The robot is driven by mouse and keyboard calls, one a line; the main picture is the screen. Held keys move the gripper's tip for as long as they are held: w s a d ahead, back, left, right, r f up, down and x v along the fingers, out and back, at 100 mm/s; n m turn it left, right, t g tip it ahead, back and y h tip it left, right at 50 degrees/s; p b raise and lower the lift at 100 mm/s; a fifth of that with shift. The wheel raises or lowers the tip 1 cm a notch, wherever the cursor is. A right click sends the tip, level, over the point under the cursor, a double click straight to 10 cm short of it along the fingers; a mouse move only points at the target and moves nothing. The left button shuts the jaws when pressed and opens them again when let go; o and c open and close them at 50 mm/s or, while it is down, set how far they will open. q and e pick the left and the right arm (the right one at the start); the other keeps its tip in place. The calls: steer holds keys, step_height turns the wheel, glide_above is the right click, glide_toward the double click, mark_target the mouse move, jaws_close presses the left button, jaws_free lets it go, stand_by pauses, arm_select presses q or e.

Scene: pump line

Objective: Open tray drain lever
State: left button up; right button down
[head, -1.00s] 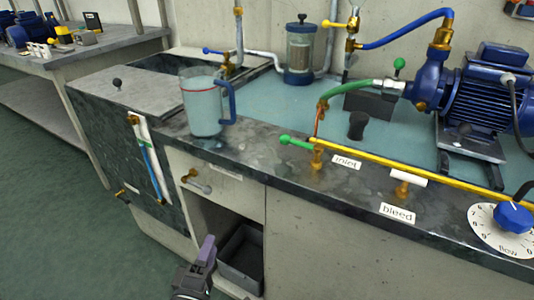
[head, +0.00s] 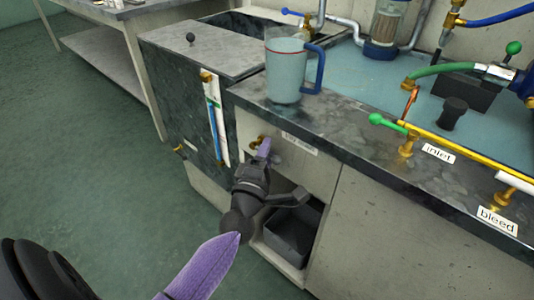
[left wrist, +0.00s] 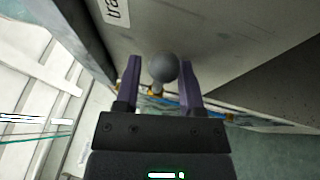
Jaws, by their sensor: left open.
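The tray drain lever is on the cabinet front, below the counter edge. Its brass valve (head: 256,142) shows in the head view beside a small label (head: 299,143), with its handle partly hidden by my gripper. In the left wrist view, the lever's round grey knob (left wrist: 164,68) is between the two purple fingers of my left gripper (left wrist: 160,66), with gaps visible on both sides. My left gripper (head: 268,148) is open at the valve in the head view. My right gripper is out of view.
A blue-handled jug (head: 286,72) stands on the counter above. A grey bin (head: 293,232) sits in the open cubby below. A sight tube with blue liquid (head: 213,125) is left of the valve. The green inlet lever (head: 386,123) is to the right. Open floor lies left.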

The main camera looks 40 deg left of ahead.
arm_select(q)
jaws_close()
stand_by(1.4)
